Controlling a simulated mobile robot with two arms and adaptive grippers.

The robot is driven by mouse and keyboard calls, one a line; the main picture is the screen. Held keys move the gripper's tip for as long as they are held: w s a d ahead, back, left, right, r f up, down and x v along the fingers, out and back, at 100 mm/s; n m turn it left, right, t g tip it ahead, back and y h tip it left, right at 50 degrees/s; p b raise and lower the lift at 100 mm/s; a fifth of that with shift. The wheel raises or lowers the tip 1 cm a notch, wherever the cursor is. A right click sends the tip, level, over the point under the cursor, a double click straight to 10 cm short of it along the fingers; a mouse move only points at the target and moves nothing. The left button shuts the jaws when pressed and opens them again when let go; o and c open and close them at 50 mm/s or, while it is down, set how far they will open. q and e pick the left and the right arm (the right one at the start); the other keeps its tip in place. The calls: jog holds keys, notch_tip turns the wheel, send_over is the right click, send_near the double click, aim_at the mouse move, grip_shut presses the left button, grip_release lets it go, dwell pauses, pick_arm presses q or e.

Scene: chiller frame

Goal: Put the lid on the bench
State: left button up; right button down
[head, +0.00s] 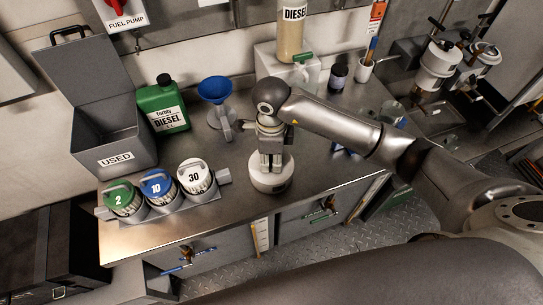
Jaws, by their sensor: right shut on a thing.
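My right gripper (270,160) reaches in from the right and points down over the front of the metal bench (235,222). Its fingers are shut on a round white piece (271,184), which looks like the lid. This piece is at the bench top near the front edge; I cannot tell whether it touches the metal. The fingers hide part of its top. My left gripper is not in view.
Three canisters marked 2 (121,198), 10 (157,187) and 30 (194,176) stand in a rack to the left. Behind them are an open grey USED box (110,140), a green diesel can (163,107) and a blue funnel (214,89). Bare bench lies front left.

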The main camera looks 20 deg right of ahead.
jog(key=shift+f, duration=0.2)
jog(key=c, duration=1.1)
grip_release()
jog(key=shift+r, duration=0.1)
jog(key=shift+c, duration=0.2)
jog(key=shift+r, duration=0.1)
jog(key=shift+r, duration=0.2)
notch_tip(320, 180, up, 12)
jog(key=b, duration=0.2)
jog(key=shift+a+f, duration=0.1)
jog(key=shift+f, duration=0.05)
